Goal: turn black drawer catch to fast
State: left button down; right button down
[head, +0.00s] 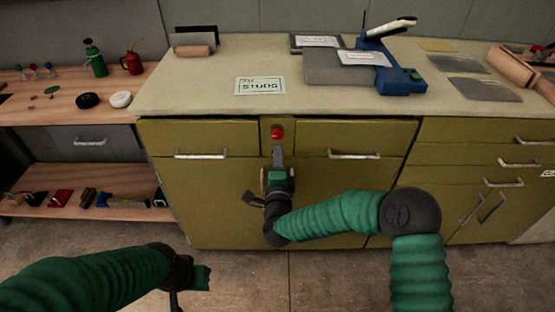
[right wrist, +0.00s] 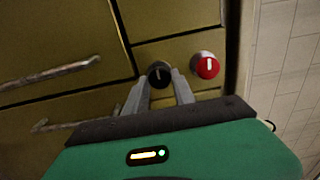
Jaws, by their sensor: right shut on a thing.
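The black drawer catch (right wrist: 160,73) is a round knob with a white mark, on the olive cabinet's narrow panel in the right wrist view. The two fingertips of my right gripper (right wrist: 162,82) are shut on it, one on each side. In the head view my right gripper (head: 277,152) reaches up to that panel between the two top drawers and hides the black catch. A red catch (right wrist: 206,66) with a white mark sits beside it, also seen in the head view (head: 277,132). My left gripper (head: 188,276) is low at the left, away from the cabinet; its fingers are not clear.
The olive cabinet (head: 215,215) has drawers with metal handles (head: 200,155). On its top lie a STUDS card (head: 260,86), grey plates and a blue tool (head: 402,82) with a white handle. A wooden bench (head: 60,113) with small items stands at the left.

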jog(key=shift+d+f, duration=0.1)
jog(key=shift+f, duration=0.2)
jog(key=c, duration=1.4)
grip_release()
jog(key=o, duration=0.3)
jog(key=shift+r, duration=0.1)
jog(key=shift+s+r, duration=0.1)
jog(key=s+p, duration=0.3)
jog(key=s, duration=1.3)
jog(key=shift+s, duration=0.3)
